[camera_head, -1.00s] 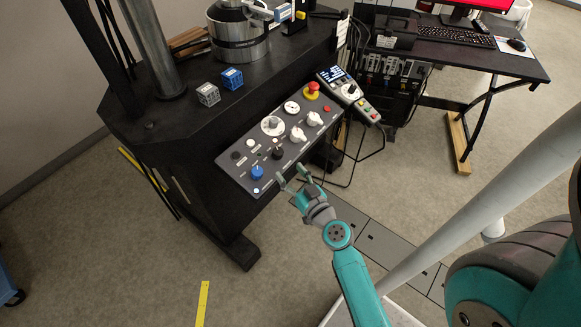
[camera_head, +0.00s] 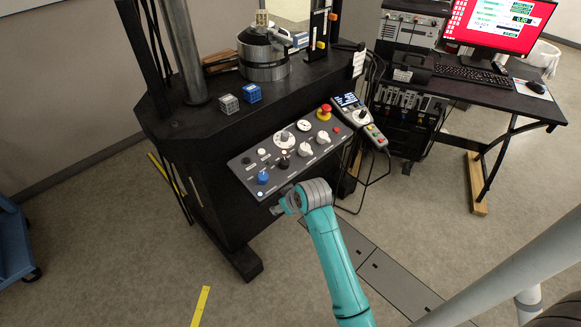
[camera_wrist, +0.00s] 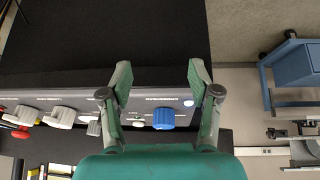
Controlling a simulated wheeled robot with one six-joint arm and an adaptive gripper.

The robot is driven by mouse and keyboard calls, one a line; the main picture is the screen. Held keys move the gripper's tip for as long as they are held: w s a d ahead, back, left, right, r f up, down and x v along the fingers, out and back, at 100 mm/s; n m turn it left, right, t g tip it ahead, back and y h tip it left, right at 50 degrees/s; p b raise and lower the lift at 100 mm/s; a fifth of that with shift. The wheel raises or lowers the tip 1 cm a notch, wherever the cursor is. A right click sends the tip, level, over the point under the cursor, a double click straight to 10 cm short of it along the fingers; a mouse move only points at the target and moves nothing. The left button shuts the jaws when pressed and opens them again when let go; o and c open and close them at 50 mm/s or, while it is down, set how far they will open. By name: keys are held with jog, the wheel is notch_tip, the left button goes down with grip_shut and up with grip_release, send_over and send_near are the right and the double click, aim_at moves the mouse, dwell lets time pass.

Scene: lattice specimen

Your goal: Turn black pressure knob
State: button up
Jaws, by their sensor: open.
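The black knob (camera_head: 284,162) sits on the grey control panel (camera_head: 244,176), just right of the blue knob (camera_head: 263,177) in the head view.
Two white knobs (camera_head: 306,149) and a red emergency button (camera_head: 324,112) are farther right on the panel. A handheld controller (camera_head: 359,121) hangs at its right end. Two small cubes (camera_head: 252,93) lie on the black machine top. Floor in front is clear.

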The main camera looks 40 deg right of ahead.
aim_at(285, 161)
jog(key=w+d+r+g+y, duration=0.1)
jog(key=w+d+r, duration=0.2)
jog(key=d+r, duration=0.3)
jog(key=w+d+r+g, duration=0.1)
jog(key=w+d+r, duration=0.25)
jog(key=r, duration=0.55)
jog(key=shift+n, duration=0.4)
jog(key=x, duration=1.1)
jog(key=shift+s+d+f, duration=0.2)
jog(key=shift+s, duration=0.15)
jog(key=c, duration=1.2)
